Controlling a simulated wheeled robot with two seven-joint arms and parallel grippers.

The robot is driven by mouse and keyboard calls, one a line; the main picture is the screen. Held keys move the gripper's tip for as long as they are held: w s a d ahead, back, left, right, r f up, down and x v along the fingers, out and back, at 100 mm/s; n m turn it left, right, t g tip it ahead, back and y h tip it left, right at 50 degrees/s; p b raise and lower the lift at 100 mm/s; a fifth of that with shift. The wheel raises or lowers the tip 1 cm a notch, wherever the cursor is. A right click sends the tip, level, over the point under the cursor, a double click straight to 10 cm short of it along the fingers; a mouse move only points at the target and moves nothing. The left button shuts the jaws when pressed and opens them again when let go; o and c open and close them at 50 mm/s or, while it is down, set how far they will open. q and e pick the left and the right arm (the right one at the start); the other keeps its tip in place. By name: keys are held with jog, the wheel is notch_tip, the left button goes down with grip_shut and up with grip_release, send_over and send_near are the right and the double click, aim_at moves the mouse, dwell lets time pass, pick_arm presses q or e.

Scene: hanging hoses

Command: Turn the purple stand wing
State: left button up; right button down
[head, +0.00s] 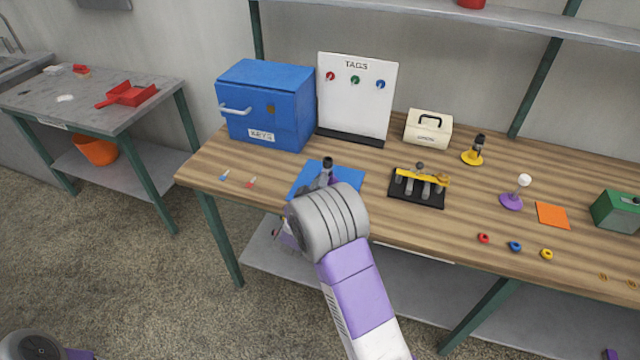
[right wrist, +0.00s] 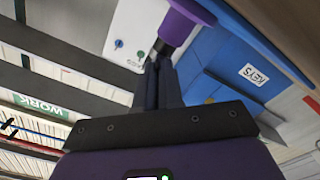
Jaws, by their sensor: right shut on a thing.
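My right gripper (head: 325,177) is over the blue mat (head: 303,184) near the front left of the table. In the right wrist view its dark fingers (right wrist: 160,65) are shut on a small dark part at the end of a purple flared piece (right wrist: 180,24). That purple piece appears to be a stand on the blue mat; in the head view my arm hides it. The shape of the wing itself is hidden between the fingers. Another purple stand (head: 512,201) with a white ball on top is at the right. My left gripper is out of view.
A blue KEYS box (head: 266,105) and a white TAGS board (head: 357,100) stand close behind the mat. A black rack (head: 417,188) with a yellow bar is to its right. A yellow-based stand (head: 472,156) and a cream case (head: 428,128) stand farther back.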

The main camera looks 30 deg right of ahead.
jog(key=shift+m+b, duration=0.5)
jog(key=shift+m, duration=1)
jog(key=c, duration=1.3)
grip_release()
jog(key=shift+a, duration=0.1)
jog(key=p+v, duration=0.1)
jog(key=v, duration=0.6)
jog(key=shift+s+a+p, duration=0.15)
jog(key=shift+p, duration=0.15)
jog(key=shift+f, duration=0.1)
